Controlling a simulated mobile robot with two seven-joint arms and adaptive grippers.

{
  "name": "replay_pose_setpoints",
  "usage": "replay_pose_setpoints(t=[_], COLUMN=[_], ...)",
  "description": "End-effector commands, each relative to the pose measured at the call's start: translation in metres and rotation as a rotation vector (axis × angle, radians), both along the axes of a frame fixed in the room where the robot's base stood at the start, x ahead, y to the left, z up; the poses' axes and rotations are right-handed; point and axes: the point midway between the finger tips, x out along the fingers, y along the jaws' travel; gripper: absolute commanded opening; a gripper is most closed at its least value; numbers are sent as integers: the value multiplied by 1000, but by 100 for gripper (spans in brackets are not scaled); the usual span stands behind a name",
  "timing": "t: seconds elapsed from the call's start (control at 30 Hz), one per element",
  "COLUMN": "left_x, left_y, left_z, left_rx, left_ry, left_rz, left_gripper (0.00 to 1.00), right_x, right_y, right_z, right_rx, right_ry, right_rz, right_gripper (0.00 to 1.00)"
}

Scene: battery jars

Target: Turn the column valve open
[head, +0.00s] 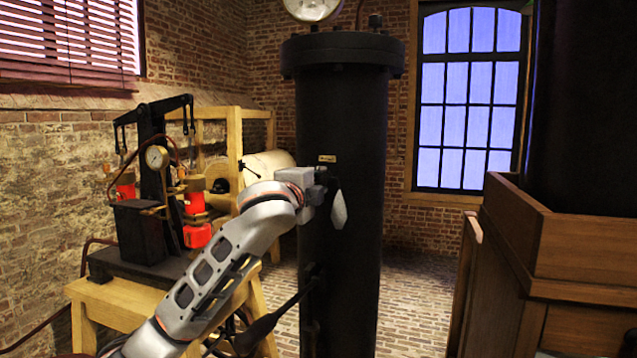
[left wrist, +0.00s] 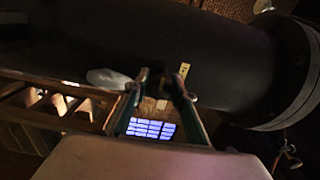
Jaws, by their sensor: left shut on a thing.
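The tall black column (head: 342,120) stands in the middle of the head view and spans the left wrist view (left wrist: 225,55). My left gripper (head: 325,186) is at its front face, below a small yellow label. In the left wrist view its two fingers (left wrist: 158,88) close around a small dark part at the column, which looks like the valve's handle. A pale grey, drop-shaped piece (head: 339,210) hangs just beside the fingers, and it also shows in the left wrist view (left wrist: 108,78). The valve's body is mostly hidden by the gripper. My right gripper is out of view.
A black lever (head: 272,322) sticks out low at the column's left. A wooden bench (head: 125,305) with a black apparatus and red jars (head: 197,235) stands at left. A wooden cabinet (head: 585,250) is close at right. Brick floor is open beyond.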

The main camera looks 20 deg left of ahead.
Motion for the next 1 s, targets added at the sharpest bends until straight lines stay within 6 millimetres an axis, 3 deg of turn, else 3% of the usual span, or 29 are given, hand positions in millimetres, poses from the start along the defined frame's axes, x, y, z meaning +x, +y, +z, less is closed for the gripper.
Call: replay_pose_setpoints(t=[0.13, 0.17, 0.2, 0.23, 0.67, 1.0], left_x=[0, 0, 0, 0, -6, -61], left_y=[-1, -1, -1, -1, 0, 2], left_z=[-1, -1, -1, -1, 0, 0], left_rx=[-1, -1, -1, -1, 0, 1], left_ry=[2, 2, 2, 1, 0, -1], left_rz=[-2, -2, -2, -2, -1, -2], left_gripper=[4, 30, 41, 43, 43, 43], right_x=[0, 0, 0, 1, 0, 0], right_y=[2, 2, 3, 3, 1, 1], right_z=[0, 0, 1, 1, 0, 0], right_rx=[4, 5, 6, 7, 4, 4], right_ry=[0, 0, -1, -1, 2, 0], right_rz=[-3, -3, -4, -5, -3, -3], right_gripper=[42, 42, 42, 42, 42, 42])
